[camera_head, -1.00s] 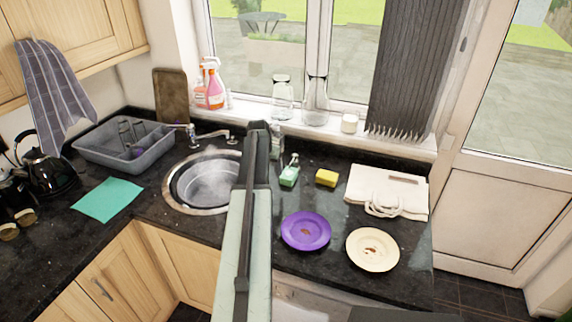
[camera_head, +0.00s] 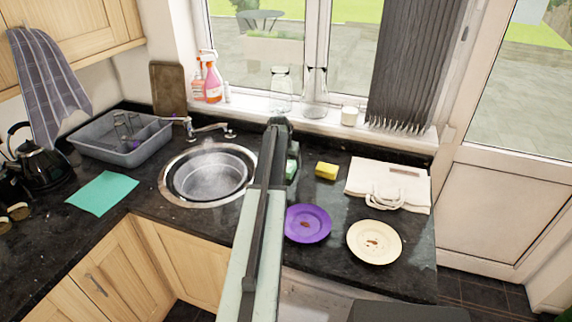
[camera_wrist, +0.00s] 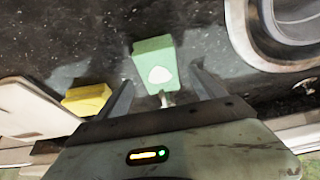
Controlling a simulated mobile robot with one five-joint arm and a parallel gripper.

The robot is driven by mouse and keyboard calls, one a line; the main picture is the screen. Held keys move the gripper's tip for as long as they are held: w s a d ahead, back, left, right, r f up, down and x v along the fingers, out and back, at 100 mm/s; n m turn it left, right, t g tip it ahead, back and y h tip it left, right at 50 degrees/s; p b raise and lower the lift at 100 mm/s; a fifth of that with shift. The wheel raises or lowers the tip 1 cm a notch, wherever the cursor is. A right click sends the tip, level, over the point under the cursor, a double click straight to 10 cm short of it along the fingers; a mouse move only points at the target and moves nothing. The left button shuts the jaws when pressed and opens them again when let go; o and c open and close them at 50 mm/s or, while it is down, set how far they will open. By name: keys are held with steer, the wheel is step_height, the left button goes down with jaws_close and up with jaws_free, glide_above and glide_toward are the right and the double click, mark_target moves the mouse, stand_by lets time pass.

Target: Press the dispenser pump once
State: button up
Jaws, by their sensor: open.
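The green dispenser (camera_head: 293,166) stands on the dark granite worktop, right of the sink, mostly hidden behind my arm's end in the head view. In the wrist view the dispenser (camera_wrist: 152,52) shows its green body with a pale patch, and its small pump head (camera_wrist: 165,98) points toward the gripper's base. My gripper (camera_wrist: 162,76) is open and empty, with one finger on each side of the dispenser in the picture. I cannot tell whether it touches the pump. In the head view my gripper (camera_head: 278,126) covers the dispenser's left side.
A yellow sponge (camera_head: 326,170) lies right of the dispenser. The round sink (camera_head: 173,190) is to the left. A purple plate (camera_head: 297,229) and a cream plate (camera_head: 360,252) lie in front. Glass jars stand on the windowsill.

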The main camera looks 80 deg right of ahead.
mark_target(288, 165)
steer(key=b+x, duration=0.2)
steer(key=x, duration=0.1)
steer(key=shift+d+f, duration=0.1)
steer(key=shift+f, duration=0.2)
steer(key=shift+r, duration=0.15)
steer(key=shift+c, duration=0.4)
steer(key=c, duration=1.3)
steer(key=shift+w+a, duration=0.2)
steer(key=shift+a, duration=0.9)
steer(key=shift+w+a, duration=0.2)
steer(key=shift+a, duration=0.85)
steer(key=shift+w+a, duration=0.2)
steer(key=shift+a, duration=0.9)
steer(key=shift+c, duration=0.2)
steer(key=o, duration=1.4)
